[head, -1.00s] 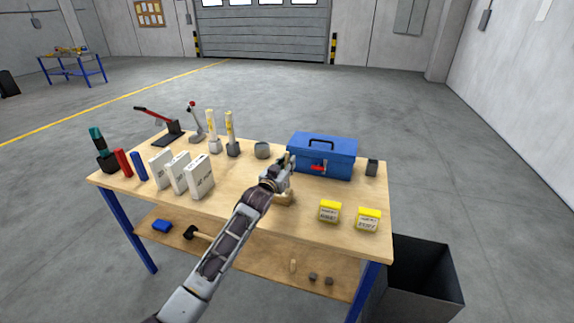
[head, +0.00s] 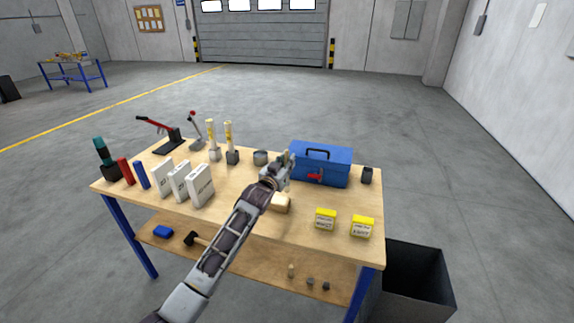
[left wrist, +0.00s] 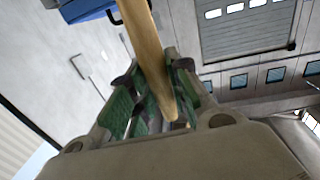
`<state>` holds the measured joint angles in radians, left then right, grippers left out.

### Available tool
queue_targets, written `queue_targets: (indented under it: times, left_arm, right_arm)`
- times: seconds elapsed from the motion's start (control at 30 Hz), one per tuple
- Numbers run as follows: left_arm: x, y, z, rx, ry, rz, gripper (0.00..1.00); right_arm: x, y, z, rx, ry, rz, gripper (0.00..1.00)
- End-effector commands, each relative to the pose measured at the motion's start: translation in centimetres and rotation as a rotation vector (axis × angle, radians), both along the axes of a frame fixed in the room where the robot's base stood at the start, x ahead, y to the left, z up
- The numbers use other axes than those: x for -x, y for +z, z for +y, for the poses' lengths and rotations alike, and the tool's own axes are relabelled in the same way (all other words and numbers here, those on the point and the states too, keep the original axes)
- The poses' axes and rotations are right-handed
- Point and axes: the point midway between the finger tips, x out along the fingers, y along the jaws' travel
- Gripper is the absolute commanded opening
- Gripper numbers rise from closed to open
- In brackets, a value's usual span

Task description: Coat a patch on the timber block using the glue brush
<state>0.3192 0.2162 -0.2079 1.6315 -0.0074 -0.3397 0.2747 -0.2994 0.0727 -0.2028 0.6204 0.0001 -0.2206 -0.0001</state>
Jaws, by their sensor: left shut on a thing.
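My left gripper (head: 284,163) is over the middle of the workbench, in front of the blue toolbox. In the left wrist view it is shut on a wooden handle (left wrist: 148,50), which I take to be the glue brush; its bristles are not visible. The pale timber block (head: 281,204) lies on the bench just below and in front of the gripper, partly hidden by my left arm. The gripper appears above the block and apart from it. Any glue patch on the block is too small to tell. My right gripper is not in view.
The blue toolbox (head: 333,168) with a red latch stands close behind the gripper. A grey pot (head: 260,158) is to its left. Yellow boxes (head: 326,221) stand front right, white boxes (head: 200,187) left. A dark bin (head: 420,285) stands beside the bench (head: 240,206).

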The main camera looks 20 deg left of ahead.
Motion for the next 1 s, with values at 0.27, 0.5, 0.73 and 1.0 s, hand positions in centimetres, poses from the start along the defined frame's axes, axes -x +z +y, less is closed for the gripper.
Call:
queue_targets:
  times: [0.27,0.5,0.73,1.0]
  left_arm:
    - [-0.5,2.4,0.2,0.0,0.002,0.001,0.0]
    - [-0.7,2.6,0.3,0.0,0.002,0.001,0.0]
    - [-0.7,2.6,0.3,0.0,0.002,0.001,0.0]
    - [-0.6,2.7,0.2,0.001,0.002,0.0,0.0]
  right_arm:
    - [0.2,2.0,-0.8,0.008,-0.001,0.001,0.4]
    - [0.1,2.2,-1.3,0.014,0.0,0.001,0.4]
    - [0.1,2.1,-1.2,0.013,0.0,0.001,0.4]
    - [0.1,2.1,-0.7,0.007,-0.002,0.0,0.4]
